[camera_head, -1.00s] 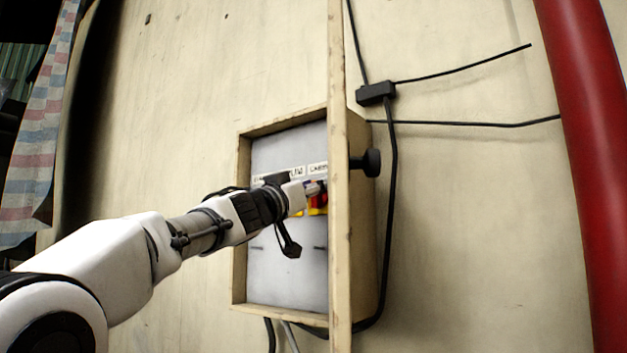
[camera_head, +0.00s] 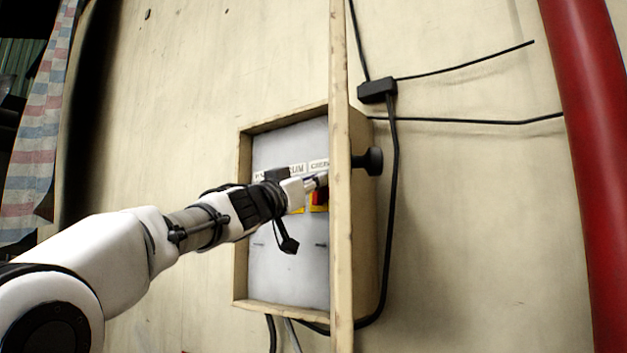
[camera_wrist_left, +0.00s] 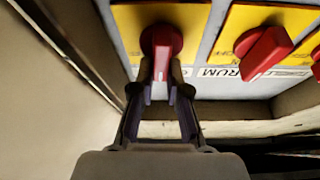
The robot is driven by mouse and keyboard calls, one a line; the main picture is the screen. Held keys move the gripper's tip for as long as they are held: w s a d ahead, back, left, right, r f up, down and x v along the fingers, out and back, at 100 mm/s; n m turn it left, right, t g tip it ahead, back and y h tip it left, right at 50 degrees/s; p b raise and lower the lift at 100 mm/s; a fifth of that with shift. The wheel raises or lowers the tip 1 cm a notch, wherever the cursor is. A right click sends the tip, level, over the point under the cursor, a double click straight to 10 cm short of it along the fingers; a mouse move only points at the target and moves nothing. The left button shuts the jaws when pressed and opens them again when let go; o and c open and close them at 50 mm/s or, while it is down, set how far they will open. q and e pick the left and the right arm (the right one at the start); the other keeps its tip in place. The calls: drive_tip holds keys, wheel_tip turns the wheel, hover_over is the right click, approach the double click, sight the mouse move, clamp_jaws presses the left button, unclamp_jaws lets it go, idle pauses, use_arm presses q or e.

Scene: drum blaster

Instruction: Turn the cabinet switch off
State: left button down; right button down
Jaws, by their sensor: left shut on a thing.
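The cabinet switch is a red rotary knob (camera_wrist_left: 161,45) on a yellow plate, at the upper left of the left wrist view. My right gripper is not in view.
The wooden switch box (camera_head: 242,250) hangs on a pale wall, its open door (camera_head: 341,230) standing out on the right. A second red knob (camera_wrist_left: 264,52) sits beside the held one, with another at the picture's edge. Black cables and a red pipe (camera_head: 590,150) are further right.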

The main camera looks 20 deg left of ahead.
use_arm(q)
drive_tip(key=m+g+h+p, duration=0.1)
drive_tip(key=m+g+p, duration=0.1)
drive_tip(key=m, duration=0.5)
drive_tip(key=d+f+m+g+h+p, duration=0.1)
drive_tip(key=m+g+p, duration=0.2)
drive_tip(key=m, duration=0.4)
drive_tip(key=f+m+g+h+p, duration=0.1)
drive_tip(key=m+g+p, duration=0.1)
drive_tip(key=m+p, duration=0.3)
drive_tip(key=shift+s+d+m+g+h, duration=0.25)
drive_tip(key=shift+d+m+g+h, duration=0.05)
drive_tip(key=shift+m, duration=0.8)
drive_tip(key=c, duration=1.2)
unclamp_jaws()
drive_tip(key=shift+o, duration=0.2)
drive_tip(key=v, duration=1.1)
drive_tip(key=shift+a, duration=0.45)
